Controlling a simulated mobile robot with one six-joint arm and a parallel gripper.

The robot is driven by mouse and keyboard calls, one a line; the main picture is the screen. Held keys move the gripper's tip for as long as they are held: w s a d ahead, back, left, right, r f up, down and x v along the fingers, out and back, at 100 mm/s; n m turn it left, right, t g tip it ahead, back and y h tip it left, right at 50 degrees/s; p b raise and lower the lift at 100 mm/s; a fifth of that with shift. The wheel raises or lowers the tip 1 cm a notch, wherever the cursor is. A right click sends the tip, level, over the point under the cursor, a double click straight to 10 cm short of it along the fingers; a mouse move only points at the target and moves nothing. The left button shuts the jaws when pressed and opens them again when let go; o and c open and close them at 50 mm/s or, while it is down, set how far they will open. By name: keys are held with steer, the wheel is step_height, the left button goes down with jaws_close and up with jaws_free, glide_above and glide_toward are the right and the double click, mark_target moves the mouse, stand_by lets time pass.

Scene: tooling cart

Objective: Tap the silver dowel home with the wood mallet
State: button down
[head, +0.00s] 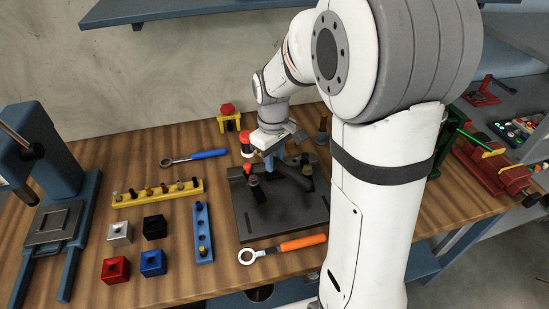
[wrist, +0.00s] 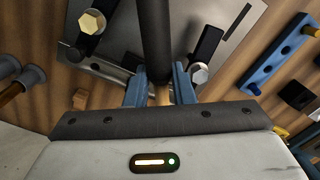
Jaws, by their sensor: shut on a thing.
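My gripper (head: 278,160) is over the dark grey fixture plate (head: 265,218) in the head view. In the wrist view its blue fingers (wrist: 161,88) are shut on a wood-coloured piece (wrist: 162,96), with a dark cylinder (wrist: 155,40) reaching beyond it. I take this to be the wood mallet; its full shape is hidden. The plate also shows in the wrist view (wrist: 205,20), with a brass-topped clamp (wrist: 92,22) and a silver-topped clamp (wrist: 200,73) either side of the cylinder. I cannot make out the silver dowel.
An orange-handled wrench (head: 285,247) lies before the plate; a blue-handled one (head: 195,157) lies behind left. A yellow rack (head: 158,194), blue rack (head: 203,235) and several small blocks (head: 153,227) stand left. A blue press (head: 55,165) is far left, a red vise (head: 490,165) right.

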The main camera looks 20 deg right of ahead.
steer(key=shift+f, duration=0.35)
stand_by(0.8)
stand_by(0.6)
step_height(320, 180, down, 6)
steer(key=b, duration=0.5)
steer(key=shift+r+p, duration=2.05)
steer(key=shift+r, duration=0.5)
steer(key=shift+r+p, duration=1.55)
steer(key=shift+r, duration=0.55)
steer(key=shift+f, duration=0.1)
